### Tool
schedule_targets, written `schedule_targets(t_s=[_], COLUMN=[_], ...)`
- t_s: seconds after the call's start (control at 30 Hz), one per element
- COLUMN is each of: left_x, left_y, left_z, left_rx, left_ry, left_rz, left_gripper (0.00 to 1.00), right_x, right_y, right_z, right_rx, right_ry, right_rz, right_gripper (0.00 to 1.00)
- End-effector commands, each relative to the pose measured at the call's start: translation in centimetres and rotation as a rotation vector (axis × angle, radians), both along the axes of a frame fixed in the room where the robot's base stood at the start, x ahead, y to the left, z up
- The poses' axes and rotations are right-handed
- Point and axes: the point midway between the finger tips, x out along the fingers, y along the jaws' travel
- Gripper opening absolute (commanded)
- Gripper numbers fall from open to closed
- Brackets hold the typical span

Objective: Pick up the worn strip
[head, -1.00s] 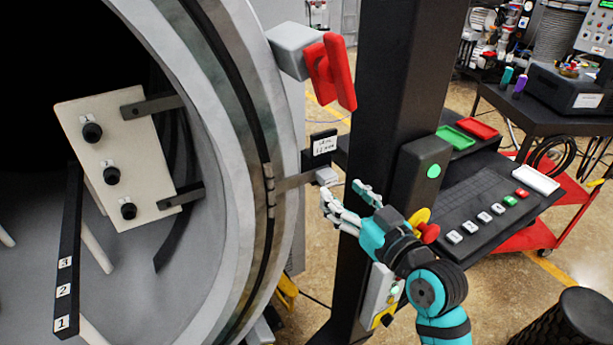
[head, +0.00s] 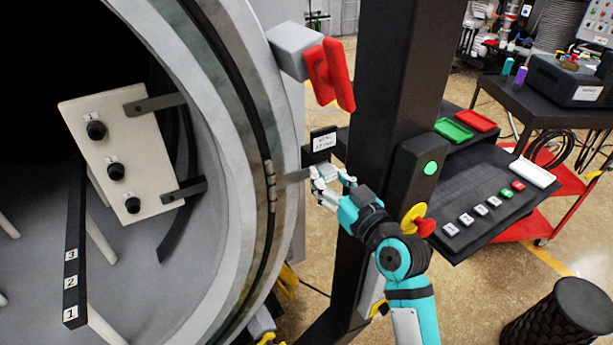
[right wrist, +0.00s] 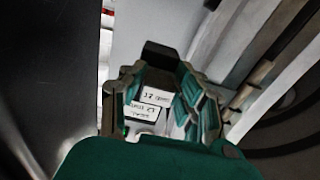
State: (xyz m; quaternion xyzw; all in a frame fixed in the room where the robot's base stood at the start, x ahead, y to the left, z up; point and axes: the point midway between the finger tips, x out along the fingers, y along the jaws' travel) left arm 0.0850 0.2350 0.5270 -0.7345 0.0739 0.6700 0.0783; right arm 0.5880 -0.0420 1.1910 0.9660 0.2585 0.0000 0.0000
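A black holder (head: 323,141) with a white label sits on a grey bracket at the furnace's right rim. In the earlier head view a small pale piece lay on this bracket; I cannot tell whether it is the worn strip. My right gripper (head: 331,178) is now at that spot, just below the holder, and its fingers hide the piece. In the right wrist view the fingers of my right gripper (right wrist: 158,105) stand apart, with a white labelled piece (right wrist: 145,113) between them. I cannot see contact with it. My left gripper is out of view.
The black post (head: 395,80) stands close right of my right gripper. A red handle (head: 329,75) juts out above it. A button console (head: 485,205) is on the right. The furnace (head: 232,150) is open on the left, with a knobbed panel (head: 125,150) inside.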

Motion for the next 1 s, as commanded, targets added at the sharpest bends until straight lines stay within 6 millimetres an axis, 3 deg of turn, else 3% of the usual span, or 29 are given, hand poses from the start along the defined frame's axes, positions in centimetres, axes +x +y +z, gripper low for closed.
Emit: schedule_targets(t_s=[0.03,0.17,0.67,1.0], left_x=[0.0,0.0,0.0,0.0], left_y=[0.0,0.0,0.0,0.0], left_z=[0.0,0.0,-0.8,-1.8], left_rx=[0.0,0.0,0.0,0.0], left_ry=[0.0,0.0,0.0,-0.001], left_rz=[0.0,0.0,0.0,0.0], left_gripper=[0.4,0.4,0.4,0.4], right_x=[0.0,0.0,-0.2,-0.3], right_y=[0.0,0.0,-0.1,-0.2], right_z=[0.0,0.0,0.5,5.5], right_rx=[0.0,0.0,0.0,0.001], right_ry=[0.0,0.0,-0.004,-0.008], right_rz=[0.0,0.0,0.001,0.001], right_gripper=[0.16,0.0,0.0,0.0])
